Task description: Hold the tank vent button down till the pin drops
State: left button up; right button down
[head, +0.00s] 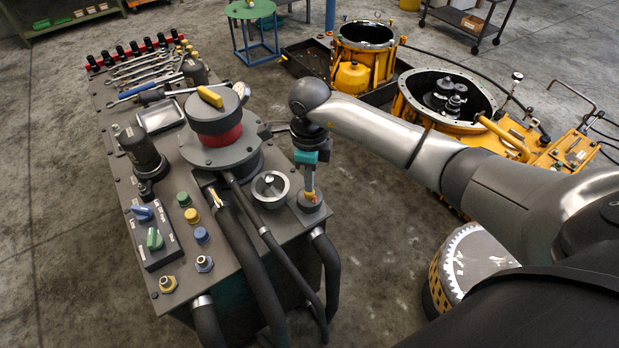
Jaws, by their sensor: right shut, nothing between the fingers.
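My right gripper (309,193) points down at the right edge of the dark grey machine top, its fingers shut with nothing between them. Its fingertips are at a small round grey fitting (313,206) with a bit of orange-yellow at its top; the fingers hide part of it. I cannot tell whether they touch it or whether it is pressed down. No readable label marks the tank vent button. Left of the gripper is a round metal cup (270,190) with a small dark piece in it; I cannot tell whether this is the pin. My left gripper is not in view.
A large cylinder with a red band (220,136) stands left of my gripper. Colored buttons, including a blue one (201,235), and a switch box (155,236) sit on the left. Thick black hoses (248,262) run off the front. Wrenches and a metal tray (159,116) lie behind.

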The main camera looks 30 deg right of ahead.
jog(key=shift+f+b, duration=0.75)
jog(key=shift+f, duration=0.15)
jog(key=shift+s+f, duration=0.15)
dwell(1.5)
notch_tip(320, 180, up, 7)
jog(key=p, duration=0.5)
jog(key=shift+r, duration=0.2)
dwell(0.4)
